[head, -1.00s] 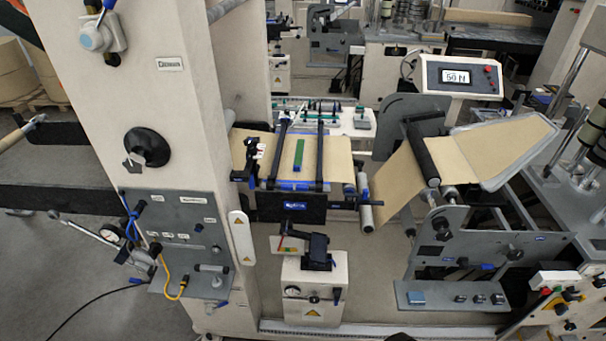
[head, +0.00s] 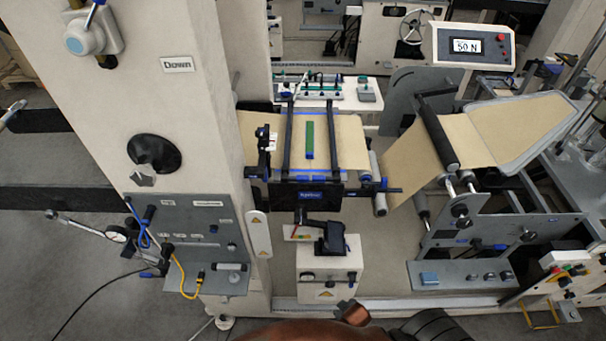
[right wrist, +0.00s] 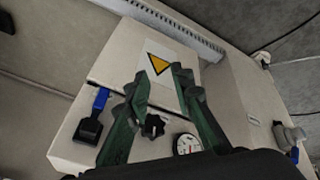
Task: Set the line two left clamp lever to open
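In the head view, a splice table (head: 278,166) with black rails and blue edges carries brown web between the cream column and the rollers. A black clamp-like fitting (head: 264,160) stands at the table's left side; I cannot tell whether it is the line two left clamp lever or how it is set. My right gripper (right wrist: 160,80) is open and empty in the right wrist view, its green fingers spread before a cream box (right wrist: 105,65). That box has a blue-handled lever (right wrist: 101,99), a black knob (right wrist: 153,126) and a gauge (right wrist: 187,145). My left gripper is not in view.
The cream column (head: 195,110) carries a grey panel (head: 190,225) with hoses and a gauge on the left. A tension display (head: 472,46) reads 50 N. A grey roller stand (head: 480,215) stands right. The cream box (head: 330,280) stands below the table.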

